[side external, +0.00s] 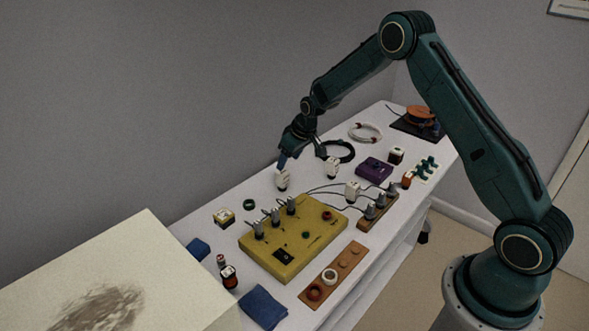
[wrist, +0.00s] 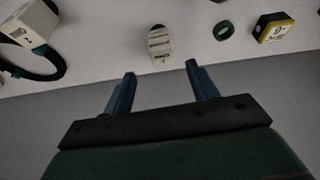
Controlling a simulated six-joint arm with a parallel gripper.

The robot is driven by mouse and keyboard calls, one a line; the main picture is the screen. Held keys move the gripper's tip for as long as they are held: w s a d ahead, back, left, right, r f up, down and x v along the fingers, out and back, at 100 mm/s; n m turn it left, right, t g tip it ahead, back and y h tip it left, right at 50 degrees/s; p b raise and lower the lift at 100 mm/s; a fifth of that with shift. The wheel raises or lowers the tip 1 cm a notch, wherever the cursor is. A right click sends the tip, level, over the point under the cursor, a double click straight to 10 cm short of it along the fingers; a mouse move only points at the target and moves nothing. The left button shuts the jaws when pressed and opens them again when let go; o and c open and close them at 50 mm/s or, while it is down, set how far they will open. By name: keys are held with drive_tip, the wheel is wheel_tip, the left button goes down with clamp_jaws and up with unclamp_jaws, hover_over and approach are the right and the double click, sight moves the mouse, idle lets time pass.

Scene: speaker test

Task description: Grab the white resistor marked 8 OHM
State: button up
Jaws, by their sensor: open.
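My gripper (side external: 284,162) is open, above the back edge of the white bench. In the wrist view my gripper (wrist: 160,70) has two blue fingers apart with nothing between them. A pale, rounded, ribbed white piece (wrist: 159,44) lies just beyond the fingertips; in the side view this white piece (side external: 282,180) is just below them. Its marking is too small to read. A white block (side external: 332,167) stands by the black cable ring, and it also shows in the wrist view (wrist: 34,24). Another white block (side external: 353,191) stands behind the yellow box. I cannot tell which is marked 8 OHM.
A green ring (wrist: 223,30) and a yellow-black block (wrist: 272,27) lie right of the white piece in the wrist view. The yellow box (side external: 290,258) with upright probes and wires stands in front. The black cable ring (side external: 345,150) and purple box (side external: 374,168) lie farther right.

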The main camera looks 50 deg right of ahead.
sight(283, 172)
drive_tip(key=shift+x, duration=2.1)
drive_tip(key=shift+x, duration=2.6)
drive_tip(key=shift+a, duration=0.1)
drive_tip(key=shift+c, duration=0.2)
drive_tip(key=c, duration=1)
